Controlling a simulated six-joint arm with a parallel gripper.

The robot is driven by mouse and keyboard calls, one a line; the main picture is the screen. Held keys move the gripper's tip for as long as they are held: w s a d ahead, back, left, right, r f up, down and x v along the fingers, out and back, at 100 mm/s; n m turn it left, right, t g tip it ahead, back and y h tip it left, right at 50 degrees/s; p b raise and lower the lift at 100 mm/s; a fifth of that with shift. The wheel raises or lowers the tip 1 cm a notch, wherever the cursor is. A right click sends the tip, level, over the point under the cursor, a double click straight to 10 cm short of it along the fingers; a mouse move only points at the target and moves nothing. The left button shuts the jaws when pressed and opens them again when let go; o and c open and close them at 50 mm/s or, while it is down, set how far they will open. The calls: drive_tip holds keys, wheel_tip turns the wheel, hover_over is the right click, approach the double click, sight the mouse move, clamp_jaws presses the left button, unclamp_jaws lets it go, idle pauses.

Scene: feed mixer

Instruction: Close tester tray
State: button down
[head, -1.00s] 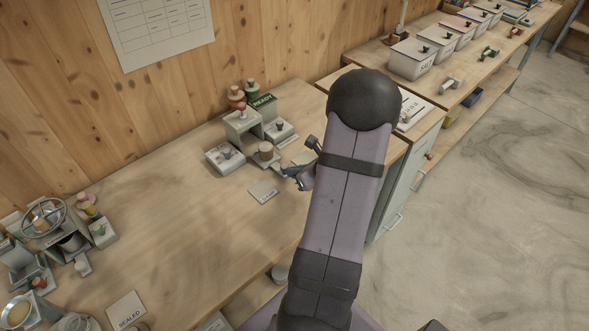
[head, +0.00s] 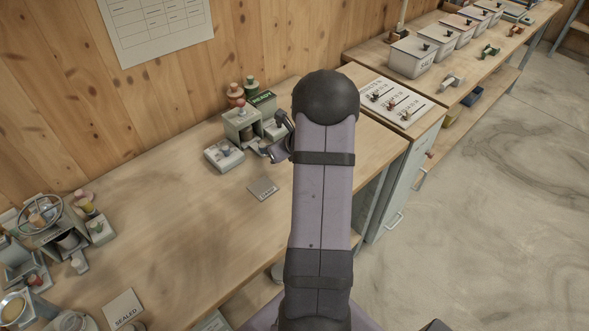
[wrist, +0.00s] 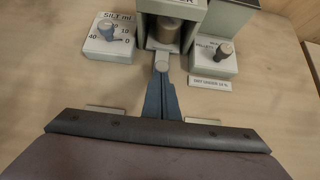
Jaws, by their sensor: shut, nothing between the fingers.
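The tester (head: 238,124) is a grey-green box on the bench near the wall, partly hidden by my arm in the head view. In the wrist view its opening is at the top centre, and a brownish cup (wrist: 167,32) stands inside between the side walls. The tray under the cup shows only as a pale front strip with a small knob. My gripper (wrist: 162,66) is shut, with its fingertips at this tray front; I cannot tell whether they touch it.
A dial block (wrist: 110,37) marked SILT ml stands left of the tester, and another dial block (wrist: 213,55) stands right. A small plate (head: 262,189) lies on the bench in front. The bench middle is clear. A hand-wheel device (head: 42,216) stands at far left.

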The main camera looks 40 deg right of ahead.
drive_tip(key=shift+w+a+r, duration=0.1)
drive_tip(key=shift+w+r, duration=0.05)
drive_tip(key=shift+w, duration=0.1)
drive_tip(key=shift+s+b, duration=0.3)
drive_tip(key=shift+s, duration=0.1)
drive_tip(key=s+b, duration=0.1)
drive_tip(key=s, duration=0.3)
drive_tip(key=v, duration=0.9)
drive_tip(key=shift+s+r, duration=0.2)
drive_tip(key=shift+r, duration=0.05)
